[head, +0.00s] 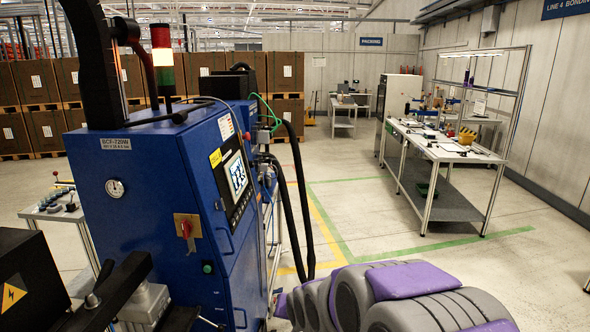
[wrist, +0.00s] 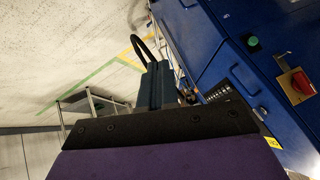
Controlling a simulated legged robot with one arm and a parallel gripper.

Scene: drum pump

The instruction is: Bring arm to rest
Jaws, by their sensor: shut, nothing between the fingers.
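My gripper (wrist: 158,84) shows in the wrist view as dark teal fingers beyond a black plate and a purple cover. It is shut, with nothing seen held in it. My grey and purple arm lies folded low at the right of centre in the head view, where I cannot make out the fingers. The blue machine (head: 155,190), marked BCF-720W, stands left of the arm. It also fills the upper right of the wrist view (wrist: 225,40), with its green button (wrist: 252,41) and red switch (wrist: 300,82).
A workbench (head: 440,151) stands at the right on open floor. Black hoses (head: 300,210) hang along the machine's right side. A small table (head: 60,214) with parts is at the left. Brown boxes (head: 35,83) are stacked behind. Floor between machine and workbench is clear.

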